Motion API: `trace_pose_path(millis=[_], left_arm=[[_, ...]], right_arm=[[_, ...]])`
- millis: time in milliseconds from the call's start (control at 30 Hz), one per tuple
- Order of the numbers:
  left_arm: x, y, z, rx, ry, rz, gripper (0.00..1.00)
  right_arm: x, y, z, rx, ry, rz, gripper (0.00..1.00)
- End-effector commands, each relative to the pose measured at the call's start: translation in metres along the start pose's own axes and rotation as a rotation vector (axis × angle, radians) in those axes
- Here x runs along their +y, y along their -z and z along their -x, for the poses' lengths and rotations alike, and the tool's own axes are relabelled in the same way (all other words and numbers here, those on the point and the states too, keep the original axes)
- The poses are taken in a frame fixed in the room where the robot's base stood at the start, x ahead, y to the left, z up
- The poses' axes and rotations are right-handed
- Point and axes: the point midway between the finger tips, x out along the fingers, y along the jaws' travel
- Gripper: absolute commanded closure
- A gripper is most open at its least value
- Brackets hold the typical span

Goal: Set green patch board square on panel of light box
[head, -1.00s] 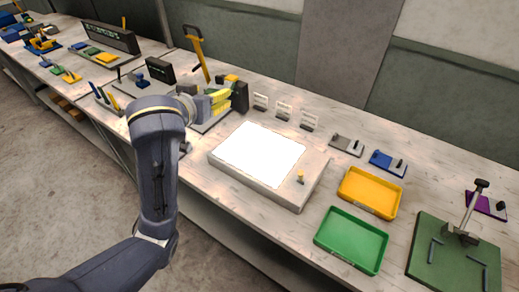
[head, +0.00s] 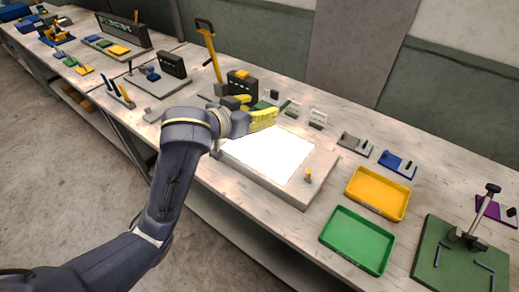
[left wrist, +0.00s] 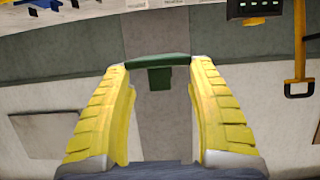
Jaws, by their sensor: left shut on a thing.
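The light box (head: 312,187) stands on the bench in the head view, with its bright white panel (head: 268,158) facing up. My left gripper (head: 270,114) is above the back left part of the light box, its yellow fingers pointing right. In the left wrist view the fingers (left wrist: 160,68) are shut on the green patch board (left wrist: 158,60), seen edge-on as a dark green bar with a small tab below it. In the head view only a little green (head: 263,105) shows behind the fingers. My right gripper is not in view.
A small knob (head: 308,174) rises at the light box's right end. A yellow tray (head: 377,194) and a green tray (head: 357,240) lie to the right. A yellow-handled tool (head: 209,45) stands behind the arm.

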Motion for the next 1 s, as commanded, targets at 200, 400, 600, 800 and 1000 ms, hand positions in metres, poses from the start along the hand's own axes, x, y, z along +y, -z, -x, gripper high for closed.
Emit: trace_pose_path(millis=[200,400,600,800,1000], left_arm=[[0.0,-0.045,-0.017,-0.005,0.001,0.003,0.71],[0.0,-0.08,-0.032,-0.003,0.001,0.002,0.71],[0.0,-0.099,-0.04,0.0,0.001,0.0,0.71],[-0.001,-0.107,-0.043,0.0,0.001,-0.001,0.71],[-0.001,-0.131,-0.052,-0.003,0.001,0.001,0.71]], right_arm=[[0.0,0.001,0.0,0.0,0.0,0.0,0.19],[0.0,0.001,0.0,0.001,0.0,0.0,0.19],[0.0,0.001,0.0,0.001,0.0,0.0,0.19],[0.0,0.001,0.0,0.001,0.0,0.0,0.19],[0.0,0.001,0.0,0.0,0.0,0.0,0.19]])
